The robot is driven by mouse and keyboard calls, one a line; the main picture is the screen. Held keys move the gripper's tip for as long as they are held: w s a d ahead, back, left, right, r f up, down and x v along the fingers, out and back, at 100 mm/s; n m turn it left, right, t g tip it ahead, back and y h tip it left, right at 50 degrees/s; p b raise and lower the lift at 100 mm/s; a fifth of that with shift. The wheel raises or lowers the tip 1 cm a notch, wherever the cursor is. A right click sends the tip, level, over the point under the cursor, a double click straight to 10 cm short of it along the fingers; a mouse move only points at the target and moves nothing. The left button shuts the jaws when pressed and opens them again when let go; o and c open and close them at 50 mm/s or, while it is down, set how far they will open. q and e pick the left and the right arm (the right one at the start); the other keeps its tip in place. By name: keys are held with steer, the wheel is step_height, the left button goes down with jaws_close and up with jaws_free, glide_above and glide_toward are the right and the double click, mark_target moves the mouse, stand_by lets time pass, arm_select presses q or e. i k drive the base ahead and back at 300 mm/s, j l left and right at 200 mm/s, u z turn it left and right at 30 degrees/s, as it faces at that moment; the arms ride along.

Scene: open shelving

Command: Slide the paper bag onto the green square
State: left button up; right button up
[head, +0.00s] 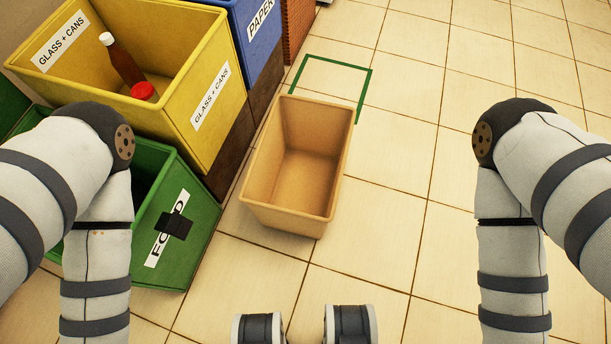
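The paper bag (272,205) is an open-topped, tan, box-shaped bag standing upright on the tiled floor, and it looks empty. A green square outline (340,63) is marked on the floor just behind it. The bag's far edge covers the near part of the outline, so I cannot tell how far the bag overlaps it. My two arms come in from the left and right sides and bend down out of the picture. Neither gripper can be seen, and no gripper is seen touching the bag.
A yellow glass and cans bin (214,92) with bottles in it stands left of the bag. A green food bin (190,215) is in front of it and a blue paper bin (257,40) behind. The tiled floor (420,130) to the right is clear.

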mark_target(292, 182)
steer(key=i+l+u, duration=0.1)
steer(key=l+u, duration=0.25)
steer(key=l, duration=0.5)
steer(key=l+u, duration=0.35)
steer(key=l, duration=0.45)
